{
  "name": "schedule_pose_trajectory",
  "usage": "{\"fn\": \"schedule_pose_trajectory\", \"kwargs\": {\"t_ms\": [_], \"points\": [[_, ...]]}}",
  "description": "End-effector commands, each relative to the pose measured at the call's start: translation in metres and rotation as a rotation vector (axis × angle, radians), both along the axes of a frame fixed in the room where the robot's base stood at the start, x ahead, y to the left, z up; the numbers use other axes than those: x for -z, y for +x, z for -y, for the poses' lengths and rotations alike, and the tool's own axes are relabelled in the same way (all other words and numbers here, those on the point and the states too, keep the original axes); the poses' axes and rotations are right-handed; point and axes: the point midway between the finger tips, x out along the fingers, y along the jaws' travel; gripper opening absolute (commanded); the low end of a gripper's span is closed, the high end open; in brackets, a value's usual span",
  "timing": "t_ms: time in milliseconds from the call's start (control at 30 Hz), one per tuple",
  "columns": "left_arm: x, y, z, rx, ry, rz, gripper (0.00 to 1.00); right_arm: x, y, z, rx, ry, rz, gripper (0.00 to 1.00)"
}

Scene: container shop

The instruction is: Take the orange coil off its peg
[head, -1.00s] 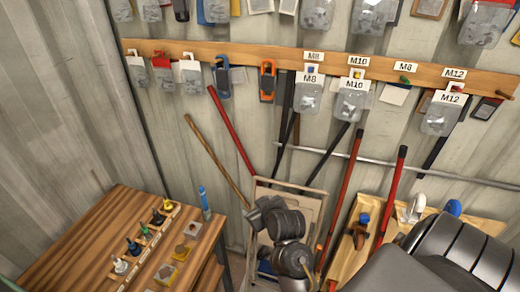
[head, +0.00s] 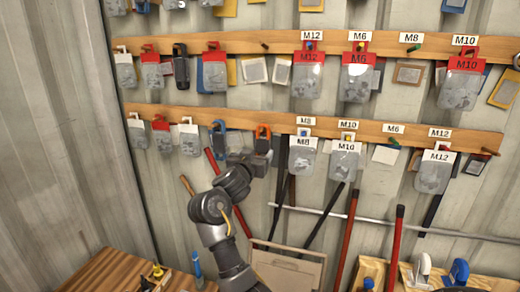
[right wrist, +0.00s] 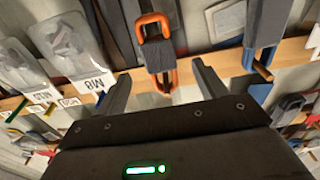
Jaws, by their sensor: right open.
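The orange coil (head: 263,132) hangs on the lower wooden rail, left of the M8 packet. It is an orange loop with a dark grey wrap, and it also shows in the right wrist view (right wrist: 154,48). My right gripper (head: 262,157) is just below the coil in the head view and partly covers its lower end. In the right wrist view my gripper (right wrist: 162,88) has its two fingers apart, with the coil lying between their lines. I see no finger touching it. The coil's peg is hard to make out. My left gripper is not in view.
A blue coil (head: 218,138) hangs to the left of the orange one, and shows in the right wrist view (right wrist: 264,35). The M8 packet (head: 302,160) hangs close on the right. Long red and dark handles lean below. A wooden table (head: 110,272) stands at lower left.

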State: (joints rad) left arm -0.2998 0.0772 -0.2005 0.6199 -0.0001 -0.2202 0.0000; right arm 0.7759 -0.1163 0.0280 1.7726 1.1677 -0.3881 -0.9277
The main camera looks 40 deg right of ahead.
Motion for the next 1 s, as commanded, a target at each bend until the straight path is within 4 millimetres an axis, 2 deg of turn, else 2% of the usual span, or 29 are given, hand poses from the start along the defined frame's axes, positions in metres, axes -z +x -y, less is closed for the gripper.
{"fn": "schedule_pose_trajectory", "kwargs": {"t_ms": [300, 500, 700, 1000], "points": [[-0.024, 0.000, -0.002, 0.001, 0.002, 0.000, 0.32, -0.004, 0.031, 0.046, 0.002, -0.001, -0.005, 0.71], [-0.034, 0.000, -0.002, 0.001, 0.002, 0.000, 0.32, -0.002, 0.047, 0.069, -0.001, 0.000, -0.004, 0.71], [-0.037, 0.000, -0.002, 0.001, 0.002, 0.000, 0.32, 0.000, 0.055, 0.078, -0.002, 0.002, -0.002, 0.71], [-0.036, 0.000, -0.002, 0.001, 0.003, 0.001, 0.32, 0.001, 0.055, 0.079, -0.003, 0.003, -0.001, 0.70]]}}
